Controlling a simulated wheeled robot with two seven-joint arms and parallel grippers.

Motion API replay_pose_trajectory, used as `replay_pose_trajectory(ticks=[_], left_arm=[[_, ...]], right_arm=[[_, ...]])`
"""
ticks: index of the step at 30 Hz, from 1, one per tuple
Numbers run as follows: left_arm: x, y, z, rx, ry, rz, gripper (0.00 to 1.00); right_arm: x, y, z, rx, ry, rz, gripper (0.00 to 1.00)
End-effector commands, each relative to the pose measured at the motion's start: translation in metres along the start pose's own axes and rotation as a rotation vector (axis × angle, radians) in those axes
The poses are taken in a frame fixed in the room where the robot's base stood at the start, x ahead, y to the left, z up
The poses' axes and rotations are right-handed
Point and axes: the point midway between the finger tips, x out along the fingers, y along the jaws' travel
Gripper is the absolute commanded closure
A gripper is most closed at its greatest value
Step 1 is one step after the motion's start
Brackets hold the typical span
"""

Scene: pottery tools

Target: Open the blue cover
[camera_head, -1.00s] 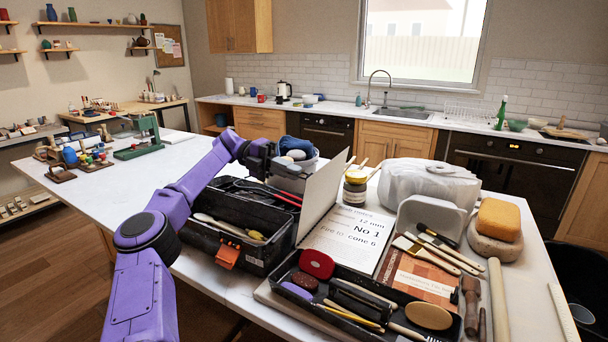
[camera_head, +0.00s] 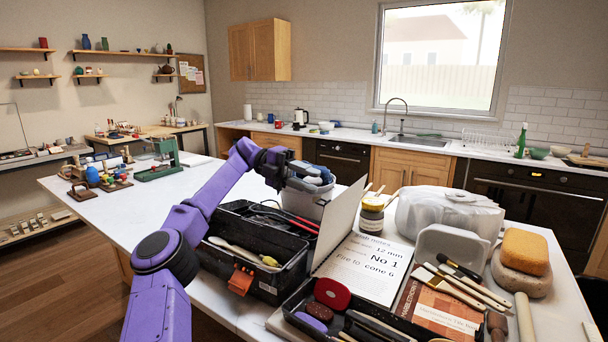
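A blue, cloth-like thing (camera_head: 303,168) shows at the top of a pale grey tub (camera_head: 304,203), behind the black toolbox. It may be the blue cover, but I cannot tell for sure. Rounded grey-blue items sit at the tub's mouth. My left gripper (camera_head: 279,172), dark on a purple arm, is beside the tub's upper left rim. Its fingers are small and dark, and I cannot tell whether they are open or touching anything. My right gripper is out of view.
An open black toolbox (camera_head: 286,249) with tools lies under my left arm. An upright pale board (camera_head: 340,226), a notes sheet (camera_head: 367,266), a jar (camera_head: 371,217) and a tool tray stand to the right.

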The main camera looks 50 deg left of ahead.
Motion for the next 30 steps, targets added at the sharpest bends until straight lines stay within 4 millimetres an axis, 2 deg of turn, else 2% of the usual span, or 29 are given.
replay_pose_trajectory(ticks=[1,5,9,15,21,30], left_arm=[[0.003,-0.003,-0.010,0.012,0.000,-0.003,0.69],[0.010,-0.036,-0.032,0.009,-0.001,-0.003,0.69],[0.025,-0.053,-0.064,0.011,-0.001,-0.001,0.69],[0.042,-0.079,-0.099,0.006,-0.001,-0.001,0.69],[0.047,-0.090,-0.112,0.000,-0.002,0.000,0.69],[0.047,-0.091,-0.112,-0.001,-0.002,-0.001,0.69]], right_arm=[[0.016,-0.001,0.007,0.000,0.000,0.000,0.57],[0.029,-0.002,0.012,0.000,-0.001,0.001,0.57],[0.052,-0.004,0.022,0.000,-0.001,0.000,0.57],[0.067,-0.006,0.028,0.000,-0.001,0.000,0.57],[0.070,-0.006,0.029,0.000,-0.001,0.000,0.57],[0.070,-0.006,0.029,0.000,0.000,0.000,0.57]])
